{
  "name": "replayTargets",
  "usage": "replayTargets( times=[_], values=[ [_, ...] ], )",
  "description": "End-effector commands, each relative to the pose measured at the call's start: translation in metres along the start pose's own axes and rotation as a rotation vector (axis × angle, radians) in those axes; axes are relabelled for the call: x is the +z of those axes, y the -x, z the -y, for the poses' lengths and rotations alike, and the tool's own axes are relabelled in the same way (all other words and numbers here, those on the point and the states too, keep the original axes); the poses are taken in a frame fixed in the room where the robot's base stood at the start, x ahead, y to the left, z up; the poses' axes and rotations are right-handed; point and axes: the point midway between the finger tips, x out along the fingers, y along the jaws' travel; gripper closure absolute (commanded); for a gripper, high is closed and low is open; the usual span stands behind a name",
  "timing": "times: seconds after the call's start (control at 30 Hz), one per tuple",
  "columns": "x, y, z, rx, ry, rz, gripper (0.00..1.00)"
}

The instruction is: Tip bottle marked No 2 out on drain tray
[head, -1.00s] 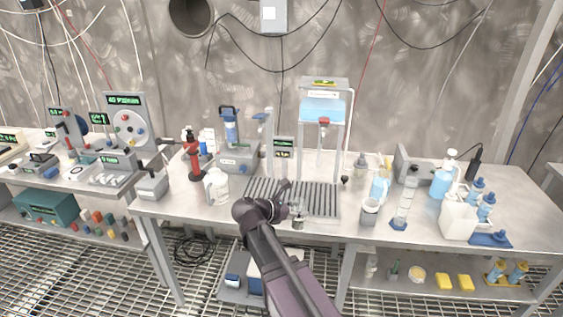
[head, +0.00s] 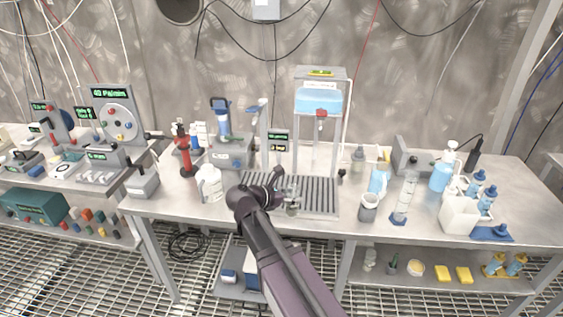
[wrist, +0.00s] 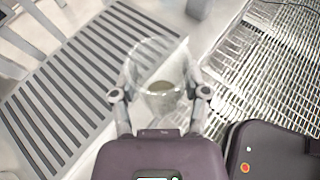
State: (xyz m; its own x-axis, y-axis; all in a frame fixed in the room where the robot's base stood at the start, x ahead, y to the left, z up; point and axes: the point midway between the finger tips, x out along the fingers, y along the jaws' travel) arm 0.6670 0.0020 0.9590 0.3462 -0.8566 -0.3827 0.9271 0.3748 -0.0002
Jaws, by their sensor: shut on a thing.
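My gripper (head: 283,193) is shut on a clear bottle (wrist: 158,70). In the wrist view the bottle sits between the two fingertips (wrist: 160,93), with a small greyish patch showing low in it. No No 2 mark is readable on it. In the head view the bottle (head: 292,208) is small and partly hidden by my gripper. The drain tray (head: 318,196) is a grey slatted grate on the bench. The bottle shows against the tray's front edge; its height above it is hard to tell. In the wrist view the tray's slats (wrist: 62,88) lie left of the bottle.
A white jug (head: 209,184) stands left of the tray. A stand with a blue tank (head: 318,103) rises behind it. A grey cup (head: 368,208) and a measuring cylinder (head: 403,200) stand to the right. Grated floor (wrist: 265,60) lies beyond the bench's front edge.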

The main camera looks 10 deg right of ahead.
Motion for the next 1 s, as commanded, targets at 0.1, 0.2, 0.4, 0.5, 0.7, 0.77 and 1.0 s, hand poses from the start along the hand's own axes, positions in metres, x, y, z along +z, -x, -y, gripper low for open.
replayTargets(
  times=[0.1,0.2,0.4,0.5,0.7,0.77,1.0],
  values=[
    [0.000,-0.001,-0.006,-0.003,-0.001,0.000,0.91],
    [0.001,-0.004,-0.015,-0.010,-0.004,0.000,0.91],
    [0.005,-0.013,-0.045,-0.034,-0.015,0.001,0.91],
    [0.008,-0.020,-0.064,-0.052,-0.022,0.001,0.91],
    [0.014,-0.036,-0.103,-0.089,-0.036,0.002,0.91],
    [0.016,-0.041,-0.114,-0.100,-0.041,0.002,0.91],
    [0.023,-0.059,-0.154,-0.140,-0.057,0.003,0.91]
  ],
)
